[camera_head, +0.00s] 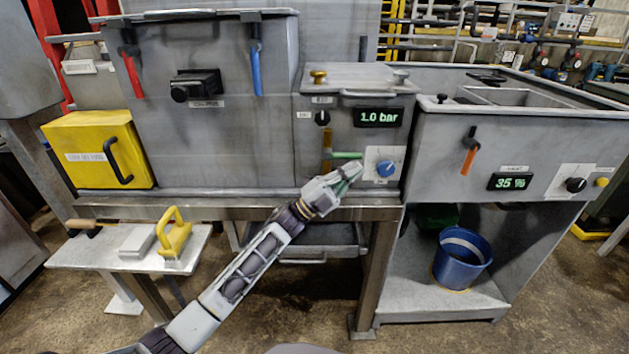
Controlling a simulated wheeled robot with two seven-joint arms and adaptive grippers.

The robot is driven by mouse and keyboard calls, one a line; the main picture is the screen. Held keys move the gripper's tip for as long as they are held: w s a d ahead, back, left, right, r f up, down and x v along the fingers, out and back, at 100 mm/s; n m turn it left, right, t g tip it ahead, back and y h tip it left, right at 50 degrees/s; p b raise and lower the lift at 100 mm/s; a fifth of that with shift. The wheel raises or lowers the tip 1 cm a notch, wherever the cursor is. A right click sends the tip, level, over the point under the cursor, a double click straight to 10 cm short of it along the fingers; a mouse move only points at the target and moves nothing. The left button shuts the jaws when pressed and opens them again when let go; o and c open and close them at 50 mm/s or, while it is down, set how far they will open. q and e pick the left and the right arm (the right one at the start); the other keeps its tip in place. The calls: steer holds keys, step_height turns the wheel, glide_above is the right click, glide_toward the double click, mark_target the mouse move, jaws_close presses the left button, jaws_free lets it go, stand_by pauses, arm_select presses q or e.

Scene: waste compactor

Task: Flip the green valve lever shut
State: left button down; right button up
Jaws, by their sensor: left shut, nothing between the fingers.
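The green valve lever (346,155) sticks out roughly level to the right from a brass-coloured vertical pipe (327,150) on the grey machine's front, below the "1.0 bar" display (379,117). My left gripper (353,169) is shut and empty. Its fingertips are just below the lever, close to its right part; I cannot tell whether they touch it. The gripper hides part of the panel under the lever. My right gripper is not in view.
A blue knob (386,168) on a white plate is just right of my fingertips. A red lever (132,73), a blue lever (256,70) and an orange lever (469,156) are on the machine fronts. A blue bucket (461,262) stands on the low shelf.

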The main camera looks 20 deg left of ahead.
arm_select(q)
steer(key=s+a+f, duration=0.2)
steer(key=s+a, duration=0.5)
steer(key=a, duration=0.5)
steer(key=shift+s+a, duration=0.15)
steer(key=shift+a, duration=0.05)
stand_by(0.4)
stand_by(0.5)
